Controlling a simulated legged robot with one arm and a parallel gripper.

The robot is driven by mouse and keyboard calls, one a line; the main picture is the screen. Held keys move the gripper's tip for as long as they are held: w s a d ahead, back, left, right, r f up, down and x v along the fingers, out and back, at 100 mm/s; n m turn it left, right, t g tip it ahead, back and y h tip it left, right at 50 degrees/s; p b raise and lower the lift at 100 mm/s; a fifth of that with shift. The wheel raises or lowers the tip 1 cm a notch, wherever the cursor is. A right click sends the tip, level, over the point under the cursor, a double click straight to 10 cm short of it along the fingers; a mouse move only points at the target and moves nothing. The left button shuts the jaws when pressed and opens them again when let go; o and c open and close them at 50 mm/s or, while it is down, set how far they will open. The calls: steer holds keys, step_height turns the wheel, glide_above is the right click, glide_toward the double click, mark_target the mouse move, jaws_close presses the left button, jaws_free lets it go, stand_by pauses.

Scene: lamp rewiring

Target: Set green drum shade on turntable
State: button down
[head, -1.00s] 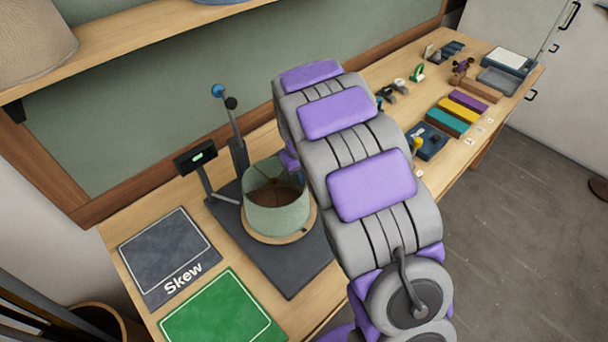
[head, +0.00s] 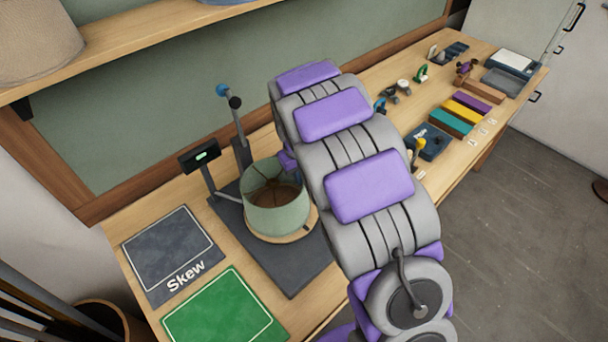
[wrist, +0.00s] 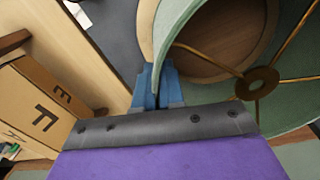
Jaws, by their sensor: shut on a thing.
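The green drum shade (head: 277,214) is upright over the round wooden turntable (head: 286,238), sitting a little left of its middle in the head view. I cannot tell whether its lower rim touches the disc or hovers just above it. In the wrist view, the shade's wall (wrist: 180,30) runs between the blue fingertips of my gripper (wrist: 158,86), which is shut on it. The shade's brass spokes and hub ring (wrist: 257,83) show, with the wooden turntable (wrist: 147,28) below. In the head view my arm hides most of the gripper.
A dark base plate (head: 290,280) lies under the turntable, with a post (head: 237,120) and a small display (head: 200,155) beside it. A grey "Skew" mat (head: 168,250) and a green mat (head: 223,310) lie to the left. A cardboard box (wrist: 45,105) shows in the wrist view.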

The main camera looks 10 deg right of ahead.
steer(key=shift+s+d+f, duration=0.15)
steer(key=shift+s+f, duration=0.05)
stand_by(0.5)
steer(key=shift+w+d, duration=0.15)
steer(key=shift+d, duration=0.1)
steer(key=shift+r, duration=0.2)
steer(key=shift+f, duration=0.2)
stand_by(0.5)
steer(key=c, duration=0.7)
jaws_free()
steer(key=shift+p, duration=0.3)
step_height(320, 180, up, 8)
steer(key=p, duration=0.2)
steer(key=shift+p, duration=0.4)
stand_by(0.4)
